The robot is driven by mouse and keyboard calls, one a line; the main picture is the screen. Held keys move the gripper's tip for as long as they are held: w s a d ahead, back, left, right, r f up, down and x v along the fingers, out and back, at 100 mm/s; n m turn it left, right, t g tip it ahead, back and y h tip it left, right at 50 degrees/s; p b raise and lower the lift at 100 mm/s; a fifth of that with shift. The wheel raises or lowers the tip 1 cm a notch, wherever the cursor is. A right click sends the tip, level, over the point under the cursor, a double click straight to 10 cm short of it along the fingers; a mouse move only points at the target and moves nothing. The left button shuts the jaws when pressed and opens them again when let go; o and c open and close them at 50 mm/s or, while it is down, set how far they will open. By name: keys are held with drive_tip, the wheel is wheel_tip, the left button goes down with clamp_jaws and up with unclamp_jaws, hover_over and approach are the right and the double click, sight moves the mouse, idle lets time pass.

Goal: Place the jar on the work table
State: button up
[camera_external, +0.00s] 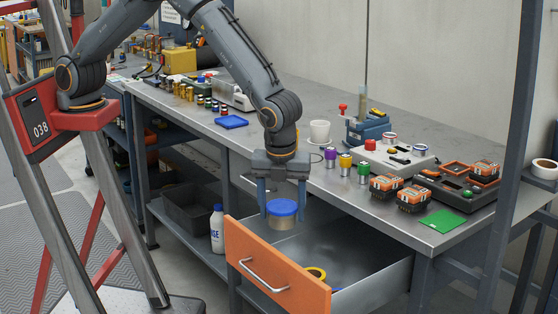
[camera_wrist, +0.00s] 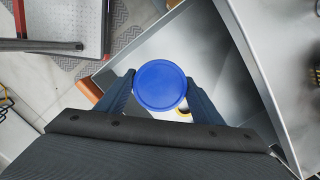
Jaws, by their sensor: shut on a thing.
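The jar (camera_external: 282,214) has a blue lid and a clear, tan-looking body. My gripper (camera_external: 284,206) is shut on it and holds it upright above the open drawer (camera_external: 352,262). In the wrist view the round blue lid of the jar (camera_wrist: 160,86) sits between the two fingers of my gripper (camera_wrist: 160,92), with the drawer (camera_wrist: 215,60) below. The grey work table (camera_external: 330,128) runs behind and above the drawer. The jar's body is hidden under its lid in the wrist view.
The orange-fronted drawer holds a yellow tape roll (camera_external: 317,273). On the table stand a white cup (camera_external: 320,131), colored cans (camera_external: 345,165), battery packs (camera_external: 386,187), a charger (camera_external: 450,190), a green cloth (camera_external: 442,221) and a blue cloth (camera_external: 231,121). Bare tabletop lies between the blue cloth and cup.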

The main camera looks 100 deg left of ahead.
wheel_tip(320, 180, up, 28)
drive_tip(key=w+a+b, duration=0.1)
drive_tip(key=w+a, duration=0.3)
drive_tip(key=a, duration=0.6)
drive_tip(key=w+a, duration=0.3)
drive_tip(key=a, duration=0.7)
drive_tip(key=w+a+b, duration=0.1)
drive_tip(key=w+a, duration=0.3)
drive_tip(key=a, duration=0.6)
drive_tip(key=s+a+b, duration=0.1)
drive_tip(key=s+a, duration=0.2)
drive_tip(key=a, duration=1.4)
drive_tip(key=s+a, duration=0.3)
drive_tip(key=a, duration=1.4)
drive_tip(key=f, duration=0.6)
drive_tip(key=f+p, duration=0.1)
drive_tip(key=f, duration=1.1)
drive_tip(key=shift+d+f, duration=0.1)
drive_tip(key=shift+d, duration=0.15)
drive_tip(key=shift+f+p, duration=0.6)
drive_tip(key=shift+f, duration=1.2)
drive_tip(key=shift+f, duration=0.15)
